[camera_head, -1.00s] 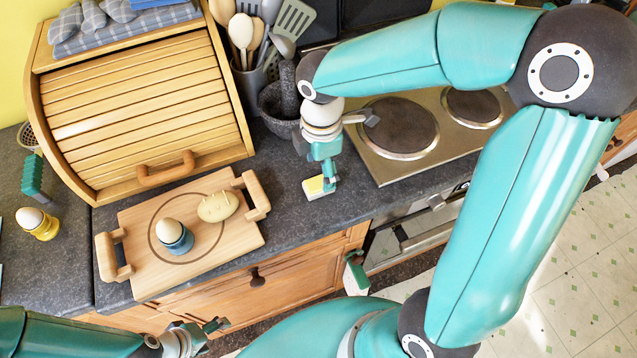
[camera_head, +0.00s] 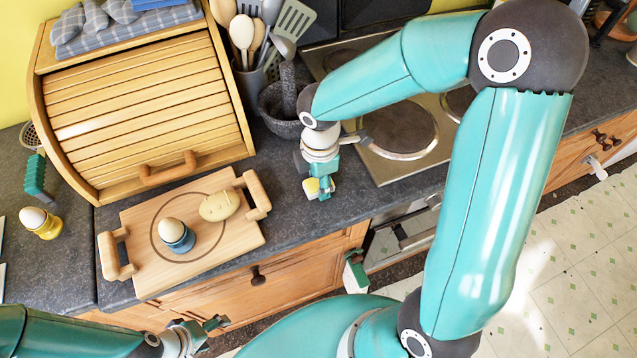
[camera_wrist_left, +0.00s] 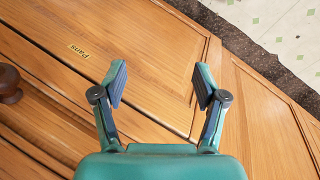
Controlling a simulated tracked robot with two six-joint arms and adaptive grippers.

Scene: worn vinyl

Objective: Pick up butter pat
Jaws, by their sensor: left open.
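The butter pat (camera_head: 312,188) is a small pale-yellow block in the head view, at the counter below the stone mortar. My right gripper (camera_head: 319,190) is right at it, pointing down, and its teal fingers hide part of the block. I cannot tell whether the fingers are shut on it or only around it. My left gripper (camera_head: 207,328) is low in front of the cabinets in the head view. In the left wrist view it is open and empty (camera_wrist_left: 160,85), facing wooden cabinet fronts.
A wooden tray (camera_head: 140,276) holds an egg in a blue cup (camera_head: 176,238) and a potato-like item (camera_head: 219,206). A roll-top bread bin (camera_head: 140,110) stands behind it. The mortar (camera_head: 278,112) and hob (camera_head: 405,125) are close to my right gripper. Another egg in a yellow cup (camera_head: 46,228) is at left.

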